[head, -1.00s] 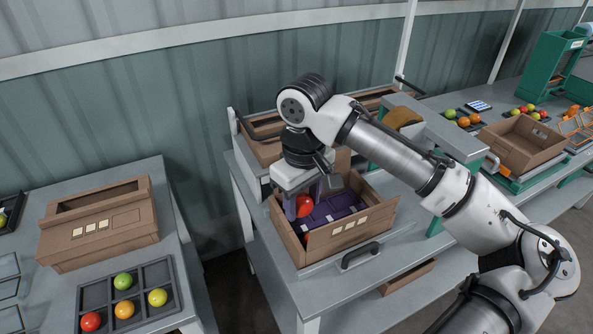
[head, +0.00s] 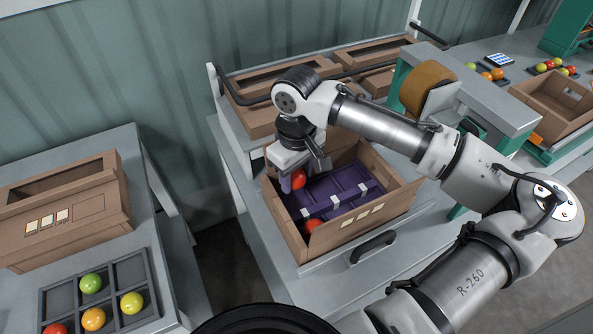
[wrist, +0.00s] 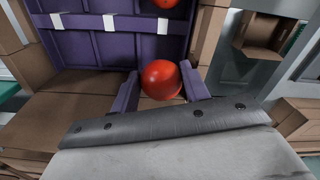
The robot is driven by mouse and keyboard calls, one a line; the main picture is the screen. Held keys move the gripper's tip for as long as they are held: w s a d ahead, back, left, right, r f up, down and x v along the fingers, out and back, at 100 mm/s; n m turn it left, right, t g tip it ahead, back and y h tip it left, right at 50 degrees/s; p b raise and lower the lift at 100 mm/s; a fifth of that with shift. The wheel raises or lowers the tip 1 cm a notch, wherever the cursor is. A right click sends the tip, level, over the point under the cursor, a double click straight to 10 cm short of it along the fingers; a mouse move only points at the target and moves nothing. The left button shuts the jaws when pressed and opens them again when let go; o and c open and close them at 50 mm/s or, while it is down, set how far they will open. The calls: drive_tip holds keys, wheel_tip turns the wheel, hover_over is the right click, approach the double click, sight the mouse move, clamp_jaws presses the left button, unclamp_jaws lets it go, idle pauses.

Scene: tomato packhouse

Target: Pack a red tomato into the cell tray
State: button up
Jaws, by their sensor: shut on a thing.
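My gripper (head: 293,182) has its two purple fingers shut on a red tomato (wrist: 161,79), which also shows in the head view (head: 298,180). It is at the left end of an open cardboard carton (head: 387,213). A purple cell tray (head: 330,187) with white tabs lies in the carton, and its divided cells show in the wrist view (wrist: 112,50). Another red tomato (head: 312,226) sits at the tray's near left corner, cut by the top edge in the wrist view (wrist: 166,3). Whether the held tomato touches the tray or carton is unclear.
A dark grey divided tray (head: 60,300) at lower left holds green, yellow, orange and red tomatoes. A cardboard box (head: 70,225) stands behind it. A dark handle (head: 372,247) is in front of the carton. More cartons (head: 255,115) stand behind on a shelf.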

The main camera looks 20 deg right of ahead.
wheel_tip(320, 180, down, 4)
drive_tip(key=b, duration=0.3)
drive_tip(key=shift+r, duration=0.15)
drive_tip(key=shift+w+f+b, duration=0.1)
drive_tip(key=shift+f+b, duration=0.3)
drive_tip(key=shift+f, duration=0.75)
drive_tip(key=shift+d, duration=0.1)
drive_tip(key=o, duration=0.8)
drive_tip(key=c, duration=0.3)
drive_tip(key=shift+p, duration=0.3)
